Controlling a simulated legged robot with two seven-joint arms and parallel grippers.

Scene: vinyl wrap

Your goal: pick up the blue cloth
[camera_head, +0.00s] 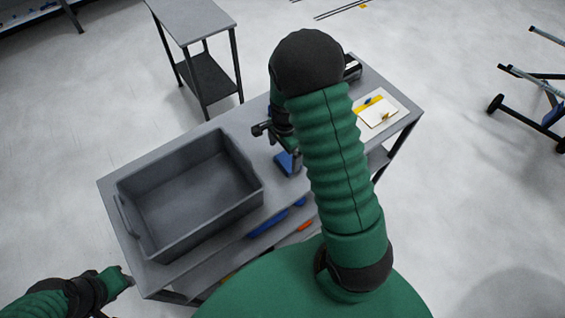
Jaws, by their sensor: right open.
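The blue cloth (284,163) lies on the grey table, right of the grey bin, and looks like a small flat dark-blue piece. My right arm's green sleeve hides whatever is to the right of it. My right gripper (287,150) is above the cloth, pointing down, open. It is partly hidden behind my own arm, and I cannot tell whether its fingers touch the cloth. Part of my left arm shows at the bottom left, but its gripper fingers are not seen.
A large empty grey bin (190,238) fills the left of the table (112,186). A white and yellow item (377,111) lies at the table's right end. Blue and orange items (268,222) show below the table's front edge. A smaller side table (190,18) stands behind.

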